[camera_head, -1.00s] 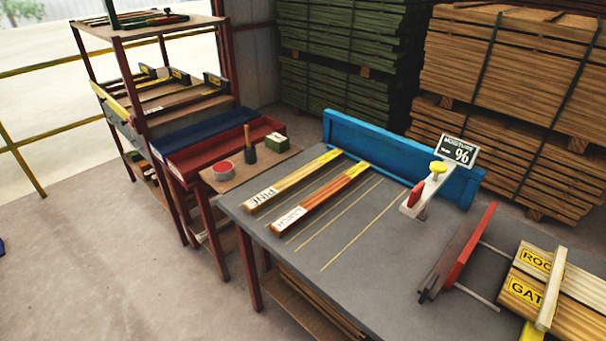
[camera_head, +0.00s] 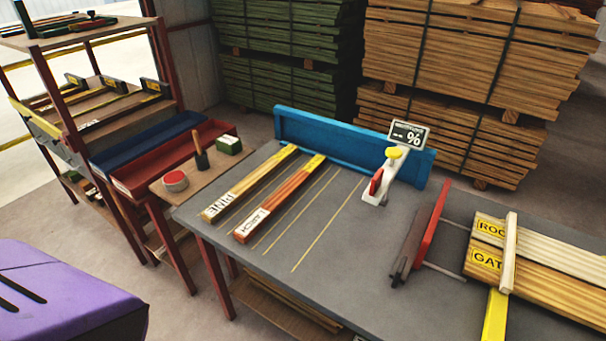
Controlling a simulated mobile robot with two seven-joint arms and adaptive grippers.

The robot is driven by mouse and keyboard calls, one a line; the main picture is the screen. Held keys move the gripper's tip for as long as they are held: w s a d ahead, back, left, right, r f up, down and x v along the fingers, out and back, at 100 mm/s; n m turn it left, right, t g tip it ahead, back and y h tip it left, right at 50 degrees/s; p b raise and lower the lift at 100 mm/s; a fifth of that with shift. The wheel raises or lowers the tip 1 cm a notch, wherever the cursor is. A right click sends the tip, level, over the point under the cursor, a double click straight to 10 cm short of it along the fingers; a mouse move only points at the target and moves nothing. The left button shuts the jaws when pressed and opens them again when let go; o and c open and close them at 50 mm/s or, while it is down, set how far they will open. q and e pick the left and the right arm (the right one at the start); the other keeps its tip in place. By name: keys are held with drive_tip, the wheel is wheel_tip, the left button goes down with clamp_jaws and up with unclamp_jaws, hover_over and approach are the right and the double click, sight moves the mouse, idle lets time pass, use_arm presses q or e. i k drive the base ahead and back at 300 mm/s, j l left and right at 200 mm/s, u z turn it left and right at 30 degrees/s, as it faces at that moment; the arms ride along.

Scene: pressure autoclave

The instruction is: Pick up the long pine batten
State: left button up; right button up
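The long pine batten (camera_head: 253,180) lies on the grey table (camera_head: 345,235), left of the middle of the view. It is pale wood with a white PINE label on its near end and a yellow far end by the blue back rail (camera_head: 350,146). To its right lies the redder larch batten (camera_head: 283,196), with a LARCH label and a yellow far end. A gap separates the two battens. Neither of my grippers shows in the view.
A moisture meter (camera_head: 383,175) with a display stands right of the battens. Beyond it are a red-faced clamp (camera_head: 429,228) and labelled boards (camera_head: 540,270). A side stand holds a red tin (camera_head: 175,181) and a green box (camera_head: 228,145). Lined table surface right of the larch is clear.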

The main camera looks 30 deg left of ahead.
sight(222, 206)
drive_tip(key=j+z, duration=0.4)
drive_tip(key=k+j+z, duration=0.2)
drive_tip(key=j+z, duration=0.2)
drive_tip(key=j, duration=0.15)
drive_tip(key=k+j+z, duration=0.1)
drive_tip(key=j, duration=0.25)
drive_tip(key=k+j+z, duration=0.1)
drive_tip(key=j, duration=0.2)
drive_tip(key=k+j+z, duration=0.1)
drive_tip(key=j, duration=0.25)
drive_tip(key=k, duration=0.1)
